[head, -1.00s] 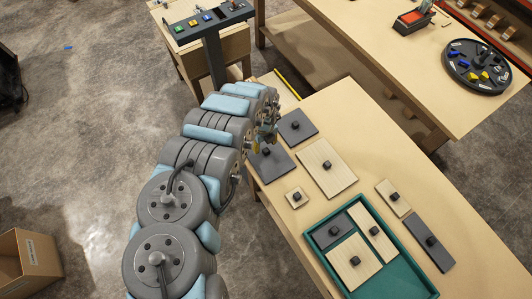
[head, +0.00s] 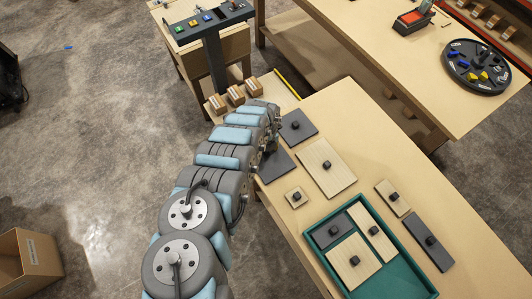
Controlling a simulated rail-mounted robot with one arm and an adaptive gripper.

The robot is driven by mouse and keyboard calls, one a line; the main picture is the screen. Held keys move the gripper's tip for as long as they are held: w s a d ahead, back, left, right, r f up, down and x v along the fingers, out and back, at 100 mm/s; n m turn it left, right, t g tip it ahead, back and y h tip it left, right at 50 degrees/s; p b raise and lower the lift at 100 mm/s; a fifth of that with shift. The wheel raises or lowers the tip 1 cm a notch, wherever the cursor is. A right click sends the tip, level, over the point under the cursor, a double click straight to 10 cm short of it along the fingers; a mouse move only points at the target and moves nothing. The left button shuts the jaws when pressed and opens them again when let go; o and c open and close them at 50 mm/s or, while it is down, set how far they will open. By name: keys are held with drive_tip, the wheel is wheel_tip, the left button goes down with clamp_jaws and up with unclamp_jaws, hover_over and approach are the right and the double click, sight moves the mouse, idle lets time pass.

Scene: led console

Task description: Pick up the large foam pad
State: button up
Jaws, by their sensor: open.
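Two large dark grey square pads, which look like foam, lie at the table's far left end. The farther pad (head: 299,127) is flat with a black knob on top. The nearer pad (head: 281,167) is partly covered by my arm, and its knob is hidden. My gripper (head: 270,142) is open, mostly hidden behind my wrist, and appears over or beside the nearer pad. I cannot tell its height or whether it touches. A long dark pad (head: 430,242) lies at the right, and another dark pad (head: 340,229) sits in the green tray.
The green tray (head: 412,284) also holds two wooden plates. Other knobbed wooden plates (head: 326,168) lie around it. Three small cartons (head: 236,95) stand beyond my wrist, near the button console (head: 205,20). The table's right front is clear.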

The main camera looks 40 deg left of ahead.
sight(266, 152)
clamp_jaws()
idle(0.3)
drive_tip(key=shift+r, duration=0.15)
drive_tip(key=shift+w+r, duration=0.1)
drive_tip(key=shift+r, duration=1.6)
drive_tip(key=shift+s+d+r, duration=0.25)
drive_tip(key=shift+s+d, duration=0.05)
drive_tip(key=shift+s, duration=0.05)
drive_tip(key=s+d+r+p, duration=0.7)
drive_tip(key=s+r+p, duration=0.2)
drive_tip(key=s+p, duration=0.1)
drive_tip(key=shift+s+d+p, duration=0.15)
drive_tip(key=shift+s+p, duration=0.15)
drive_tip(key=shift+p, duration=0.45)
